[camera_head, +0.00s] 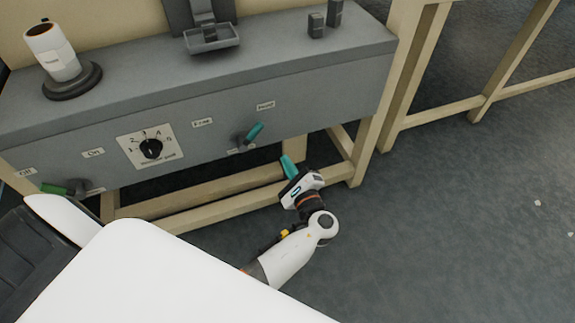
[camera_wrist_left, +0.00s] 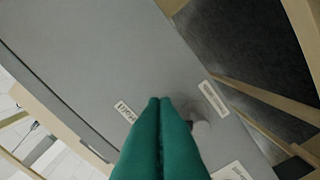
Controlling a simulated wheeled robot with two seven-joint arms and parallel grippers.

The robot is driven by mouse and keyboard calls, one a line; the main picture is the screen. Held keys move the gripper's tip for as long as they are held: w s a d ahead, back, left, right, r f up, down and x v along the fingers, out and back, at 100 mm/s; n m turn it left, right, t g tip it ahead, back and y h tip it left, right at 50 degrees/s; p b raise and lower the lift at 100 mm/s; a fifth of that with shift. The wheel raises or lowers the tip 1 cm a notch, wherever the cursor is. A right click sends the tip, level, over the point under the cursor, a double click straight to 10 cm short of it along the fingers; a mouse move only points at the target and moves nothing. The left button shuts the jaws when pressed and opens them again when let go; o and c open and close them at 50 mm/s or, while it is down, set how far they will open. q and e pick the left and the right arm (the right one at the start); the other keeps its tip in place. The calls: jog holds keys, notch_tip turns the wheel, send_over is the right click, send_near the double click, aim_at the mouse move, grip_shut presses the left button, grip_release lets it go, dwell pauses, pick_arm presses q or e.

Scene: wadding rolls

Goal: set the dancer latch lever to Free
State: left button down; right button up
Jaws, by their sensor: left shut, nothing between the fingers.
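The dancer latch lever (camera_head: 246,136) sits on the grey panel front, its teal handle slanting up and right toward the Hold label (camera_head: 265,106). The Free label (camera_head: 202,123) is up and left of it. My left gripper (camera_head: 289,167) is shut and empty, below and right of the lever and apart from it in the head view. In the left wrist view my closed teal fingers (camera_wrist_left: 162,105) point at the panel beside a grey lever hub (camera_wrist_left: 201,128). They seem to hide the handle there. My right gripper is not in view.
A numbered dial (camera_head: 151,149) and a green-handled lever (camera_head: 58,189) by the Off and On labels lie left on the panel. A roll on a round base (camera_head: 72,82) stands on top. Wooden frame legs (camera_head: 365,160) stand right of my gripper. The floor to the right is mostly clear.

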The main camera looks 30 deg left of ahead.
aim_at(249, 134)
pick_arm(q)
jog(key=w+a+r, duration=0.2)
jog(key=a, duration=0.5)
jog(key=shift+w+a+r, duration=0.15)
jog(key=shift+a+r, duration=0.15)
jog(key=shift+r, duration=0.05)
jog(key=shift+a, duration=0.15)
